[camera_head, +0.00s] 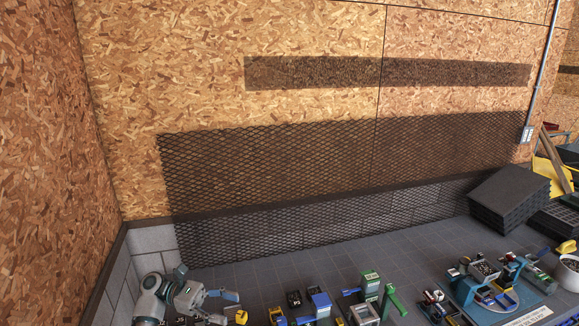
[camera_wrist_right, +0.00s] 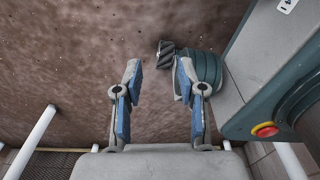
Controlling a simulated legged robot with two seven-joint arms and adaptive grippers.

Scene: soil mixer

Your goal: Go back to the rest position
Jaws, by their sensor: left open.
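In the head view my left arm comes in at the bottom left. Its left gripper (camera_head: 232,306) is low near the bottom edge, with one blue-padded finger showing clearly and its jaws apart. I see nothing held in it. In the right wrist view my right gripper (camera_wrist_right: 157,72) is open. Its two blue-padded fingers stand apart with nothing between them, over a brown, mottled surface (camera_wrist_right: 75,60). My right gripper does not show clearly in the head view.
Small model vehicles and machines, among them a green one (camera_head: 370,283), stand on the grey tiled floor (camera_head: 420,245). A blue model (camera_head: 465,290) is at the right. Dark stacked panels (camera_head: 508,195) lie beyond. A dark mesh (camera_head: 300,165) spans before chipboard walls. White posts (camera_wrist_right: 38,135) flank my right gripper.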

